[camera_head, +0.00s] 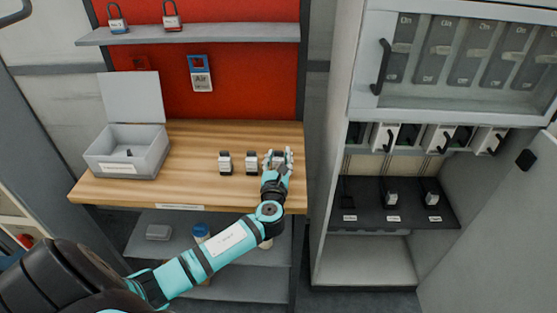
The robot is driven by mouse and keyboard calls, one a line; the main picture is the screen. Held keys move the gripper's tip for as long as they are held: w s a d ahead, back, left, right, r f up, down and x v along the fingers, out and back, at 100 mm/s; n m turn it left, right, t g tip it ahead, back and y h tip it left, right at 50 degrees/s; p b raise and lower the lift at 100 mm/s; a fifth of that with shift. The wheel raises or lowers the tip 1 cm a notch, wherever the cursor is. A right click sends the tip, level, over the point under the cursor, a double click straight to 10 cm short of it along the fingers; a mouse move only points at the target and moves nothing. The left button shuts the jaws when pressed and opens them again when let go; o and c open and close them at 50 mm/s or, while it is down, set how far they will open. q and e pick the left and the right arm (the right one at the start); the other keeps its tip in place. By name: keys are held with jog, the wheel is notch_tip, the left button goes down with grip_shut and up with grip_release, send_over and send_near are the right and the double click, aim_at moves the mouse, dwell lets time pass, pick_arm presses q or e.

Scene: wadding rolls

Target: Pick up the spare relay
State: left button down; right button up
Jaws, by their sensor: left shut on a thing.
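Two small white-and-black relays, a left one (225,163) and a middle one (252,162), stand in a row on the wooden bench top (200,137). My left gripper (278,158) is at the right end of this row, near the bench's right edge. It is shut on a small relay, mostly hidden by the fingers. I cannot tell whether that relay still touches the bench. My right gripper is not in view.
An open grey box (128,165) stands on the bench's left. A shelf (190,34) with two padlocks is above. Right of the bench, an open cabinet has a black shelf (370,218) with two relays (391,198) (431,198) and an empty-looking place (347,198).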

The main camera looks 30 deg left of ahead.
aim_at(278, 153)
pick_arm(q)
jog(key=shift+r, duration=0.5)
notch_tip(278, 153, up, 2)
jog(key=shift+r, duration=0.25)
jog(key=s+a, duration=0.2)
jog(key=s, duration=0.5)
jog(key=s+a+r+b, duration=0.1)
jog(key=s+a, duration=0.1)
jog(key=s, duration=0.6)
jog(key=shift+s+a+r, duration=0.15)
jog(key=shift+a, duration=0.25)
